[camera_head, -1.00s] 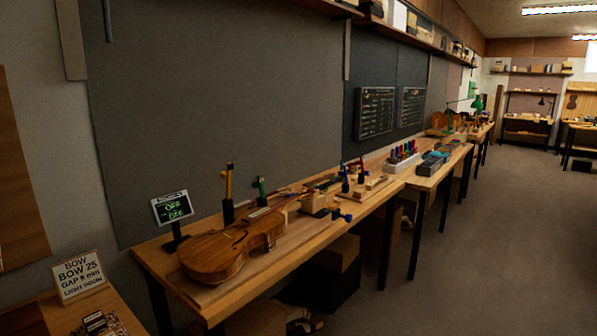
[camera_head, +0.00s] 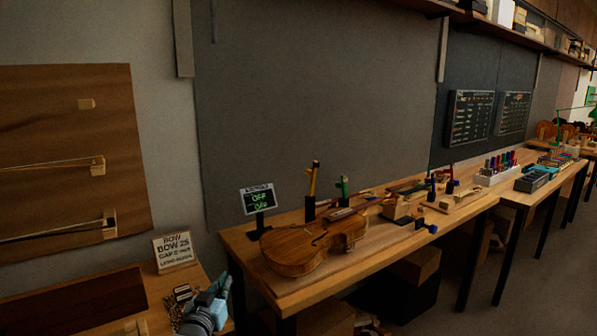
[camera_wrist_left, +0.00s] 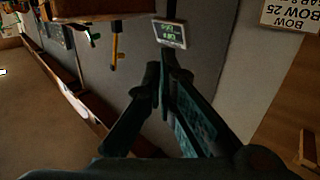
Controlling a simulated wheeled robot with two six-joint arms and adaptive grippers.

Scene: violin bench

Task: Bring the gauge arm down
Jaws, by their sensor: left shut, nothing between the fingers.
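My left gripper (camera_head: 222,288) is at the bottom of the head view, beside the low left bench and apart from the violin bench. Its fingers (camera_wrist_left: 163,75) are shut and empty in the left wrist view, which is upside down. I cannot single out the gauge arm. On the violin bench a small display with green text (camera_head: 257,199) stands behind the violin (camera_head: 300,250). A yellow upright tool (camera_head: 313,181) and a green one (camera_head: 344,185) stand in dark holders nearby. The display (camera_wrist_left: 171,33) and yellow tool (camera_wrist_left: 114,45) also show in the wrist view. My right gripper is not in view.
A bow sign (camera_head: 174,250) stands on the low left bench (camera_head: 140,270). Bows hang on a wooden wall panel (camera_head: 60,140). Clamps, blocks and a white rack (camera_head: 497,175) fill the bench farther right. Grey floor lies at the lower right.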

